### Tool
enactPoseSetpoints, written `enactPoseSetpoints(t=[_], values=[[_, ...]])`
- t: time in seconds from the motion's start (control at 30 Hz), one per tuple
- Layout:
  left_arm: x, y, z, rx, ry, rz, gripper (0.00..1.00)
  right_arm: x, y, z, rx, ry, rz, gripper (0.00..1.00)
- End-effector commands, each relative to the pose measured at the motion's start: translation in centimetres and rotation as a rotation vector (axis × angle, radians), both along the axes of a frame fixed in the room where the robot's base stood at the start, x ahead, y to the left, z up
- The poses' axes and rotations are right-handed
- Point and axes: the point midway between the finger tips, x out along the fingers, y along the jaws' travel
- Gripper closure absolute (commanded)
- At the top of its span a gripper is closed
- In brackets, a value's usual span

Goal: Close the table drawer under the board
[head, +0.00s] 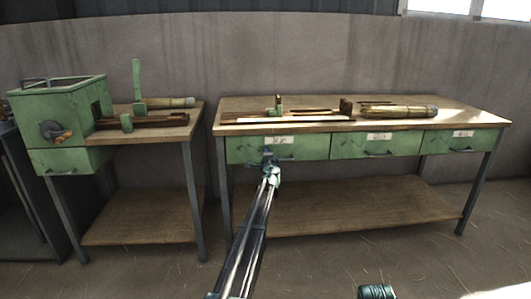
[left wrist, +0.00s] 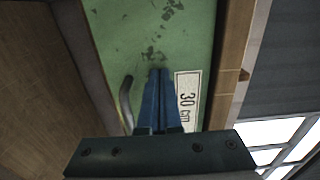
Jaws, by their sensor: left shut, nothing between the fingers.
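The wooden-topped table (head: 300,104) on the right has a row of green drawers under its top. The left drawer (head: 300,154) has a pale label, and its front looks about level with the other fronts. My left gripper (head: 268,156) is at this drawer's front, shut and empty. In the left wrist view the shut blue fingers (left wrist: 158,75) point at the green drawer front (left wrist: 150,25), between its dark handle (left wrist: 126,100) and the "30 cm" label (left wrist: 187,98). I cannot tell whether the tips touch. A wooden board with rails (head: 290,117) lies on the tabletop above.
The middle drawer (head: 375,146) and right drawer (head: 460,141) look closed. A bundle of straw (head: 398,112) lies on the tabletop. A lower shelf (head: 340,208) spans the legs. A second table with a green machine (head: 60,110) stands left, with a gap between.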

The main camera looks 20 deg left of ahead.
Motion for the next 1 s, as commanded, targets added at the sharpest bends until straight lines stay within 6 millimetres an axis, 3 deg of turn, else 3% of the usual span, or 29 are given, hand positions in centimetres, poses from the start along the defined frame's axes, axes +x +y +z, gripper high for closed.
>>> enactPoseSetpoints(t=[0.17,0.6,0.73,1.0], values=[[-2.4,-1.4,0.0,0.001,0.0,0.001,1.0,0.0,0.0,0.0,0.0,0.0,0.0,0.0],[-10.8,-6.4,0.0,0.0,0.0,-0.001,1.0,0.0,0.0,0.0,0.0,0.0,0.0,0.0],[-11.8,-7.0,0.0,0.0,0.0,-0.001,1.0,0.0,0.0,0.0,0.0,0.0,0.0,0.0],[-11.9,-7.1,-0.1,0.0,0.0,0.0,1.0,0.0,0.0,0.0,0.0,0.0,0.0,0.0]])
